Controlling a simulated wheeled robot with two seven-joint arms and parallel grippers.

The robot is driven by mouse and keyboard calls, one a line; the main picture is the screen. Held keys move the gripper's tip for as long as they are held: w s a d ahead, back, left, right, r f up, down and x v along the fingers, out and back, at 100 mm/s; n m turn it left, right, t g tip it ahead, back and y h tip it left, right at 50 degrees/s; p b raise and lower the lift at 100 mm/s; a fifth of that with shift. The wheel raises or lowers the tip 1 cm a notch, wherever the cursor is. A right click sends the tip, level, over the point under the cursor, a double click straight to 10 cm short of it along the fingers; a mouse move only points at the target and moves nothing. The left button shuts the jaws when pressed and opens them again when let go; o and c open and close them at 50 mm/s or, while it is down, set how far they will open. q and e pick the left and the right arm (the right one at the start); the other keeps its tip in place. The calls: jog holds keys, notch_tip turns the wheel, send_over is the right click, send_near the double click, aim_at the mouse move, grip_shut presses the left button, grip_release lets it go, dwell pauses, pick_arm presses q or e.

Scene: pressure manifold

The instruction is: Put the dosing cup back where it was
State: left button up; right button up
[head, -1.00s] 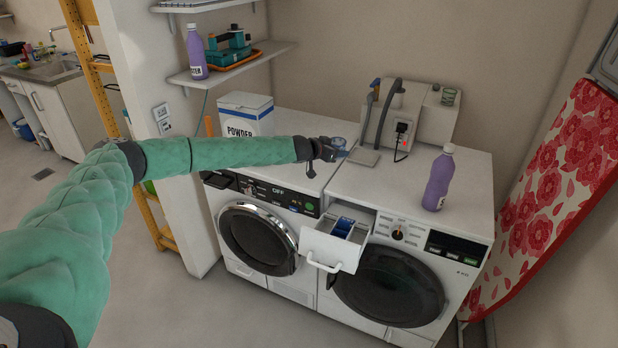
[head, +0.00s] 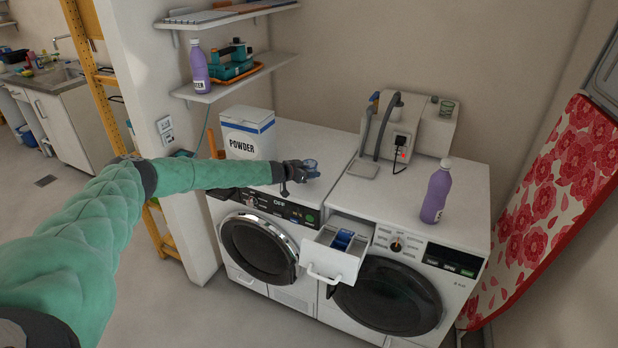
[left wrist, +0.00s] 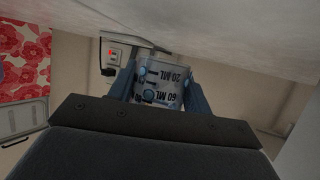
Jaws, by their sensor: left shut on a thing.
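The dosing cup (head: 311,168) is a small clear bluish cup, held by my left gripper (head: 303,171) above the top of the left machine. In the left wrist view the cup (left wrist: 162,82) sits between the two blue fingers of my left gripper (left wrist: 160,90), and its printed ML marks read upside down. I cannot tell the gap between the cup and the machine top. A flat grey plate (head: 362,171) lies on the right machine's top, to the right of the cup. My right gripper is not in view.
An open detergent drawer (head: 335,265) with blue inside juts out at the front. A powder box (head: 248,134) stands behind my left forearm. A purple bottle (head: 436,192) stands on the right machine (head: 400,205). Hoses and a grey box (head: 428,128) are at the back.

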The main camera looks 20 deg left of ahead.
aim_at(309, 184)
pick_arm(q)
jog(key=shift+f+p, duration=0.55)
jog(key=shift+f, duration=1.1)
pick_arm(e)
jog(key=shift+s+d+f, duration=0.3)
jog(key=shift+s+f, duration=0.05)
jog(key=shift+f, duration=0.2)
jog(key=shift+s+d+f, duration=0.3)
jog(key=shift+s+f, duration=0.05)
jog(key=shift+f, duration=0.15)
pick_arm(q)
jog(key=shift+f, duration=0.1)
jog(key=o, duration=0.5)
jog(key=shift+f, duration=0.1)
jog(key=o, duration=0.5)
jog(key=shift+c, duration=0.2)
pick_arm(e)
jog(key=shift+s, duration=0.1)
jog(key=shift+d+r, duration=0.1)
